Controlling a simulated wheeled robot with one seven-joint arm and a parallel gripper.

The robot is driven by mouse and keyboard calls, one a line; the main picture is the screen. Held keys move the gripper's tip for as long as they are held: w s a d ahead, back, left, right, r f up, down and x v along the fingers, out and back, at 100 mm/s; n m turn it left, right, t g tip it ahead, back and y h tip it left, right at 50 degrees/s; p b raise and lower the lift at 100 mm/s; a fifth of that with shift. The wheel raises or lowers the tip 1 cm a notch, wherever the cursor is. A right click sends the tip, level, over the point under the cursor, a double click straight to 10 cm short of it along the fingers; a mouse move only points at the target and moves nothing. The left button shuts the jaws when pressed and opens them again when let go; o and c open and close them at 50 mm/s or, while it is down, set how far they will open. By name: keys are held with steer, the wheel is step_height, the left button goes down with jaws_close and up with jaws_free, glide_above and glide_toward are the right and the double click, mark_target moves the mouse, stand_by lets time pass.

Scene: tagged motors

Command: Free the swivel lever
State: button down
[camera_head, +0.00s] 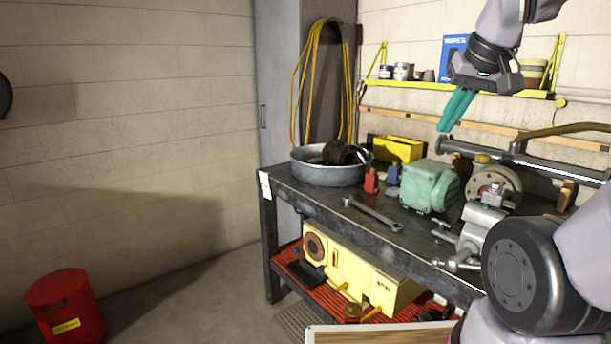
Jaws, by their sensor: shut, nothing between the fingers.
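A grey bench vise (482,222) stands near the front edge of the dark workbench (335,207), partly hidden by my arm at the lower right. Small metal handles (458,264) stick out to the left at its lower part; I cannot tell for sure which one is the swivel lever. My gripper (443,129), with teal fingers, is up in the air behind and above the vise, in front of the wall shelf. Its fingers are together, point down to the left, and hold nothing. It is apart from the vise.
A green motor (430,185), a wrench (372,213), a round metal tub (330,170), a yellow bin (398,149) and a round flanged part (492,182) crowd the bench. A grey pipe (540,159) lies behind. A red bin (66,306) stands on the floor, otherwise open at left.

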steer(key=c, duration=1.4)
jaws_free()
steer(key=shift+s+a+r+m+t+y, duration=0.15)
steer(key=shift+s+a+r+m+y, duration=0.15)
steer(key=shift+s+m, duration=0.3)
steer(key=shift+s+a+r+m+t+y, duration=0.2)
steer(key=shift+s+a+r+m, duration=0.2)
steer(key=shift+s+m, duration=0.15)
steer(key=o, duration=0.5)
steer(key=shift+s+a+m, duration=0.15)
steer(key=shift+m, duration=0.1)
steer(key=shift+o, duration=0.2)
steer(key=n+g+h, duration=0.4)
steer(key=n+g, duration=0.2)
steer(key=n, duration=0.5)
glide_above(434, 219)
steer(key=s+a, duration=0.1)
steer(key=a, duration=0.1)
steer(key=s+a+f+x, duration=0.1)
steer(key=a+x, duration=0.1)
steer(key=x, duration=1)
steer(key=s+a+x, duration=0.1)
steer(key=a+x, duration=0.2)
steer(key=x, duration=2)
steer(key=shift+s+d+f, duration=0.15)
steer(key=shift+d+f, duration=0.05)
steer(key=shift+f, duration=0.15)
jaws_close()
